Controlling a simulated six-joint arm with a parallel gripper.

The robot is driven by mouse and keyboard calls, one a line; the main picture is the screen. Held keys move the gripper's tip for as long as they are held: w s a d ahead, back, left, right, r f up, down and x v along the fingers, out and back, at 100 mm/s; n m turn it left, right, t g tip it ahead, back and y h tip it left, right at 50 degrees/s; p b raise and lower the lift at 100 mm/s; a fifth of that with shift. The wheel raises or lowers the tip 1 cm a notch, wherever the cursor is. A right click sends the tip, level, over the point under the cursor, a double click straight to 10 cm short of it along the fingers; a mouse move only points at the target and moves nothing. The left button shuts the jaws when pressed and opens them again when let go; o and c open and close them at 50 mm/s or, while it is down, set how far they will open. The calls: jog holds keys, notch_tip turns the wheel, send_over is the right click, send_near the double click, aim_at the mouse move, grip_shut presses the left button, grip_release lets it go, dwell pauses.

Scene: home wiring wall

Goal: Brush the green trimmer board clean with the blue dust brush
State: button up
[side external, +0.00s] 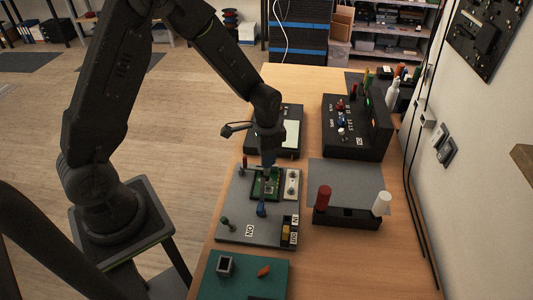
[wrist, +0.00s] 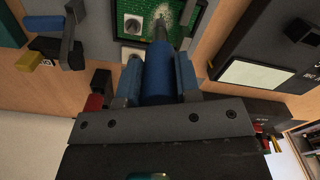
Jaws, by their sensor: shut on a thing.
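The green trimmer board (side external: 257,192) sits in a dark frame on a grey fixture plate. In the wrist view the green board (wrist: 150,14) shows at the top, with a pale speckled patch like dust near the brush tip and a white square with a grey knob at its lower left. My gripper (wrist: 160,72) is shut on the blue dust brush (wrist: 158,75), whose dark tip points at the board. Whether the tip touches the board I cannot tell. In the side view my gripper (side external: 268,158) is just above the board and hides part of it.
A black device with a pale screen (side external: 290,133) stands behind. A black holder (side external: 346,216) with red and white handles stands at right.

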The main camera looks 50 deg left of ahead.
jog(key=shift+f, duration=0.4)
dwell(0.3)
jog(key=shift+w+d+r, duration=0.15)
jog(key=shift+w+d, duration=0.15)
jog(key=shift+w, duration=0.05)
jog(key=shift+s+a, duration=0.1)
jog(key=shift+s, duration=0.05)
dwell(0.4)
jog(key=shift+s+a, duration=0.55)
jog(key=shift+w+d, duration=0.15)
jog(key=shift+w, duration=0.05)
jog(key=shift+w+d+f, duration=0.25)
jog(key=shift+w+d, duration=0.2)
jog(key=shift+d, duration=0.1)
jog(key=shift+s, duration=0.15)
